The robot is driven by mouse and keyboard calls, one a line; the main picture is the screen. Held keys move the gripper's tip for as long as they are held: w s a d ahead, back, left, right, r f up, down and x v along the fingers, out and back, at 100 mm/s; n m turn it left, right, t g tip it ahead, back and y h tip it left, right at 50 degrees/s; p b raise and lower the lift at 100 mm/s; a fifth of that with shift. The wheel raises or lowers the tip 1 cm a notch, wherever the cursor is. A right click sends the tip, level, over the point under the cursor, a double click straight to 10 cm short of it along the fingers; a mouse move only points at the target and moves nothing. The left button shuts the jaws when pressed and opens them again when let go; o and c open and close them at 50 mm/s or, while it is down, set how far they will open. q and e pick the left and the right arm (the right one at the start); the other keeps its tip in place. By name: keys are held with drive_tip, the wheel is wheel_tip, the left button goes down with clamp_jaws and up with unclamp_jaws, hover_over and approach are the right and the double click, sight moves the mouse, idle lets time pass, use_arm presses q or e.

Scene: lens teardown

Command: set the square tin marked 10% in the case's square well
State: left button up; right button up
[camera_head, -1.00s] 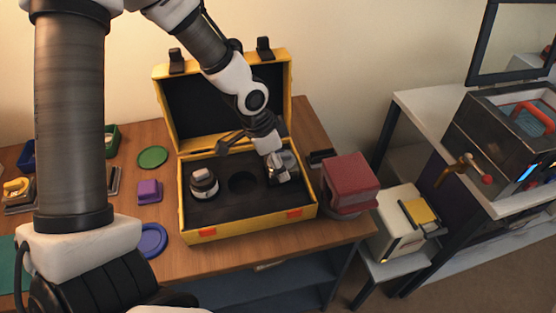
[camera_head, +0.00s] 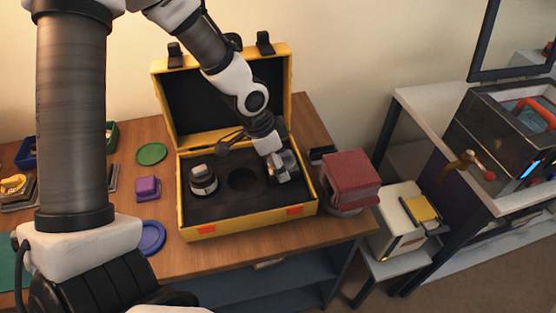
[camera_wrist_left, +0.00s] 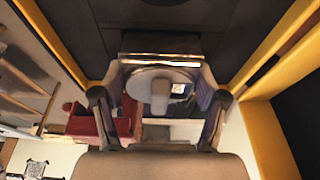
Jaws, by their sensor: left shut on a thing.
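My left gripper (camera_head: 281,172) is at the right end of the open yellow case (camera_head: 247,226), low over its dark insert. It is shut on a grey metallic tin (camera_head: 291,162). In the left wrist view the tin (camera_wrist_left: 161,86) shows between the two fingers as a grey rounded top with a knob. No 10% mark can be read. The square well is not clearly seen; the arm and tin cover that end of the insert. I cannot tell whether the tin touches the insert. My right gripper is not in view.
The raised lid (camera_head: 289,80) is behind my arm. A red block (camera_head: 350,172) stands right of the case; purple (camera_head: 148,188) and blue (camera_head: 151,238) items lie left.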

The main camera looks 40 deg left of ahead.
use_arm(q)
drive_tip(key=shift+f+b, duration=0.55)
drive_tip(key=shift+f, duration=0.15)
drive_tip(key=o, duration=1.3)
wheel_tip(320, 180, up, 9)
drive_tip(key=p, duration=0.8)
drive_tip(key=shift+p, duration=0.35)
